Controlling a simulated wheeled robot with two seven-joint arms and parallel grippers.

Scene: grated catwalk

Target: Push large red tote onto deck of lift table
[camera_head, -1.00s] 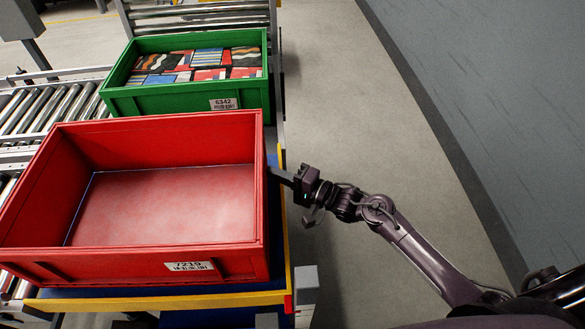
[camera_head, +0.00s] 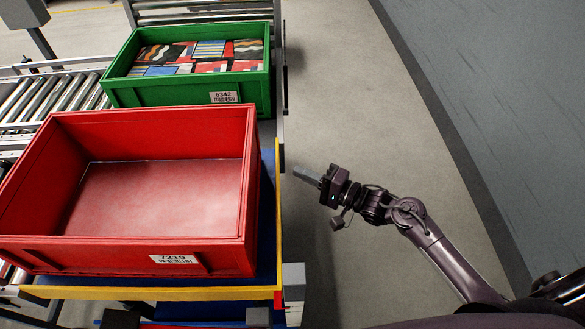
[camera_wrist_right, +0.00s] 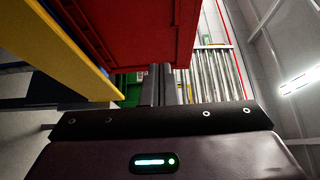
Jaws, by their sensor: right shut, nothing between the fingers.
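The large red tote (camera_head: 130,258), empty and labelled 7219, stands upright at the left of the head view. Its right part is over the blue deck (camera_head: 268,205) of the lift table, with a strip of deck bare along its right wall. The deck under the tote is hidden, so I cannot tell how far its left side rests on it. My right gripper (camera_head: 303,174) is shut and empty, to the right of the tote and the yellow deck edge, apart from both. In the right wrist view, its fingers (camera_wrist_right: 155,85) show below the red tote (camera_wrist_right: 150,30). My left gripper is out of view.
A green tote (camera_head: 150,97) with patterned packs stands just behind the red one. A roller conveyor (camera_head: 55,100) lies to the left. A yellow rim (camera_head: 150,293) edges the lift table. Clear floor (camera_head: 345,90) lies to the right, up to a grey wall (camera_head: 490,100).

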